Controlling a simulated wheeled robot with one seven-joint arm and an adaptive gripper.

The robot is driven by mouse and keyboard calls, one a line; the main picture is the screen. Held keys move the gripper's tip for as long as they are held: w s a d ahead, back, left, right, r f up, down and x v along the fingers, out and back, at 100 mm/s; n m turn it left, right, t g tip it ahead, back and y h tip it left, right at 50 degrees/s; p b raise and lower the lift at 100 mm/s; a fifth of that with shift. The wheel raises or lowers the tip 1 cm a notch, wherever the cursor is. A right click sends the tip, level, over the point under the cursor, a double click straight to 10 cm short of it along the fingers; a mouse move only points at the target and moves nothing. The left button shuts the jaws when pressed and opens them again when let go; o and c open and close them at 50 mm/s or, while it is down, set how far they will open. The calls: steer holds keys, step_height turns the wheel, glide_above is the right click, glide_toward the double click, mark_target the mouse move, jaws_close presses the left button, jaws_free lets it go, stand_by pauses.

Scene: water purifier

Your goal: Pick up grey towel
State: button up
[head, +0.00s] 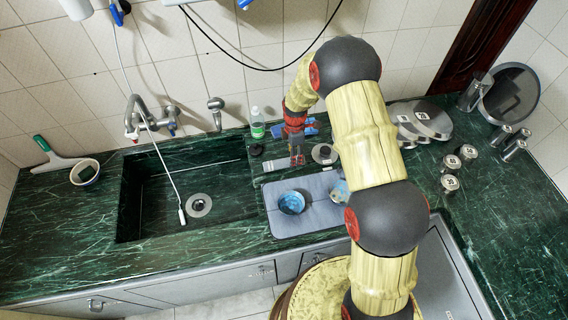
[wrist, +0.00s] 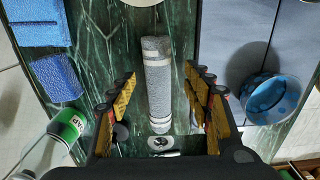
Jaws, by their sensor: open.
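The grey towel (wrist: 157,75) is a rolled cylinder lying on the green stone counter (wrist: 98,30) in the wrist view. In the head view the towel (head: 277,165) lies just behind the grey-blue mat (head: 285,224). My gripper (head: 297,160) points down over the counter by the towel's right end. In the wrist view my gripper (wrist: 161,92) is open, with one finger pair on each side of the towel. A gap shows between the towel and each finger pair, and nothing is held.
A blue cup (head: 292,202) and a clear glass (head: 339,190) stand on the mat. A bottle with a green label (head: 257,123) and blue sponges (wrist: 55,78) are close by. The sink (head: 160,205) is to the left. Lids (head: 430,118) lie to the right.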

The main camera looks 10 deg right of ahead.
mark_target(284, 163)
steer(key=f, duration=0.4)
steer(key=shift+w+a+f, duration=0.2)
steer(key=shift+w+f, duration=0.05)
steer(key=shift+f, duration=0.05)
steer(key=shift+c, duration=0.8)
steer(key=c, duration=1.1)
steer(key=shift+r, duration=0.1)
